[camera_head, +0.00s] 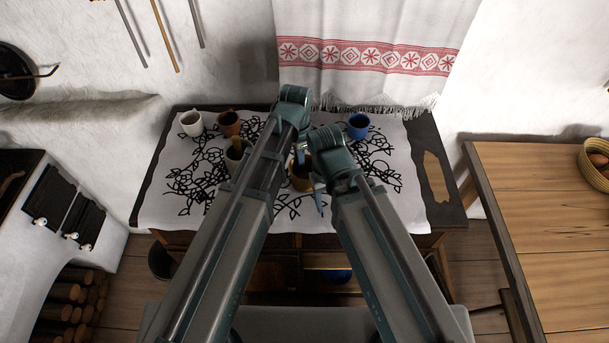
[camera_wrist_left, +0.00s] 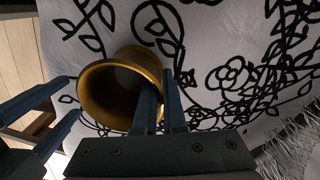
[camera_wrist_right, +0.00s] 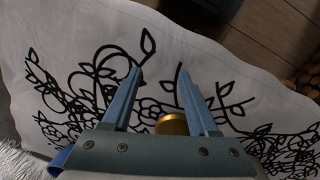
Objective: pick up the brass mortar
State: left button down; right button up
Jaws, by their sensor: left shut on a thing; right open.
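The brass mortar (camera_head: 301,185) is near the middle of the table, partly behind my arms. It fills the left part of the left wrist view (camera_wrist_left: 95,98), mouth visible and dark inside. My left gripper (camera_head: 300,155) is shut on its wall; in the left wrist view one finger (camera_wrist_left: 160,88) reaches into the mouth and the other lies outside. I cannot tell whether the mortar touches the cloth. My right gripper (camera_head: 319,200) is open beside the mortar. In the right wrist view its fingers (camera_wrist_right: 158,72) are apart, with a bit of brass (camera_wrist_right: 172,124) showing near their base.
A white cup (camera_head: 191,123), a brown cup (camera_head: 229,123) and a blue cup (camera_head: 358,126) stand toward the back of the patterned cloth (camera_head: 160,205). A wooden table (camera_head: 550,220) with a basket stands right.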

pick_arm(q)
jog(key=shift+r, duration=0.2)
pick_arm(e)
jog(key=shift+r, duration=0.2)
dwell(0.4)
pick_arm(q)
notch_tip(320, 180, up, 10)
jog(key=p, duration=1)
jog(key=shift+f, duration=0.15)
pick_arm(e)
notch_tip(320, 180, up, 10)
jog(key=shift+f, duration=0.15)
pick_arm(q)
notch_tip(320, 180, down, 3)
jog(key=b, duration=0.3)
jog(key=shift+f, duration=0.2)
jog(key=shift+r, duration=0.1)
pick_arm(e)
notch_tip(320, 180, down, 3)
jog(key=shift+f, duration=0.1)
